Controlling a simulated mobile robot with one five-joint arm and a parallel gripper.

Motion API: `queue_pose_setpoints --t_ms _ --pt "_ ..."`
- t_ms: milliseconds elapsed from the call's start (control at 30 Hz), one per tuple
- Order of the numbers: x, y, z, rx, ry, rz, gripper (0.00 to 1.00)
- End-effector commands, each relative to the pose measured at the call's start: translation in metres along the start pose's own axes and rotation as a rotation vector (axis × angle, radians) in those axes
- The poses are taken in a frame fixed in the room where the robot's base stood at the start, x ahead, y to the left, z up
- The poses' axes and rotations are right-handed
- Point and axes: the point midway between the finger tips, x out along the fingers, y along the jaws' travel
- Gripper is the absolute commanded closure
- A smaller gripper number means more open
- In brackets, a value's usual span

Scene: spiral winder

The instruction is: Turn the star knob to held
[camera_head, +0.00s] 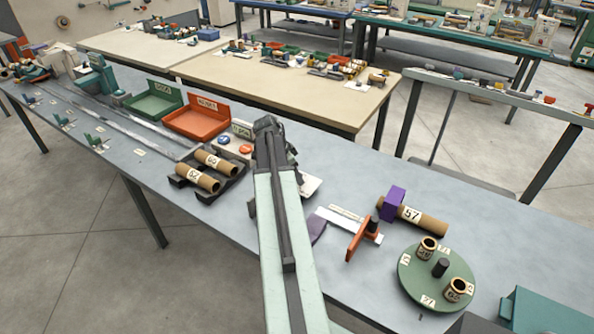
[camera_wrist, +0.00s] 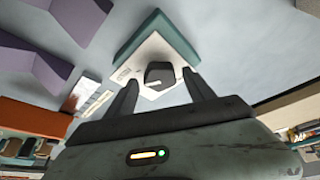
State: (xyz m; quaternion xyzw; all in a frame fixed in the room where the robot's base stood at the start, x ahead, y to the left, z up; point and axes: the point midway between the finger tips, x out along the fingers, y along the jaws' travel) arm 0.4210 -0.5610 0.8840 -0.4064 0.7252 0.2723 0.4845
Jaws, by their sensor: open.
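The star knob (camera_wrist: 160,74) is a small dark knob in the wrist view, with a pale line on its face. It stands on a white plate (camera_wrist: 133,68) with small print, on a teal block (camera_wrist: 136,38). My gripper (camera_wrist: 160,90) is open, with one finger on each side of the knob in that view. I cannot tell whether the fingers touch it. The print is too small to read, so the knob's setting cannot be told. In the head view my gripper (camera_head: 268,128) is above the bench and my arm hides the knob.
On the bench (camera_head: 345,285) stand an orange bin (camera_head: 197,122), a green bin (camera_head: 152,106) and cardboard tubes (camera_head: 197,178) in a dark rack. To the right are a purple block (camera_head: 391,203), an orange upright plate (camera_head: 358,240) and a green disc (camera_head: 411,276) carrying small rolls.

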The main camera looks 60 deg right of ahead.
Motion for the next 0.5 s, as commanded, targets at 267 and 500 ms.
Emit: queue_pose_setpoints --t_ms 267,500 --pt "-0.028 0.000 -0.002 -0.001 0.000 -0.001 0.38" --pt "-0.072 0.000 -0.003 -0.001 0.000 0.000 0.38"
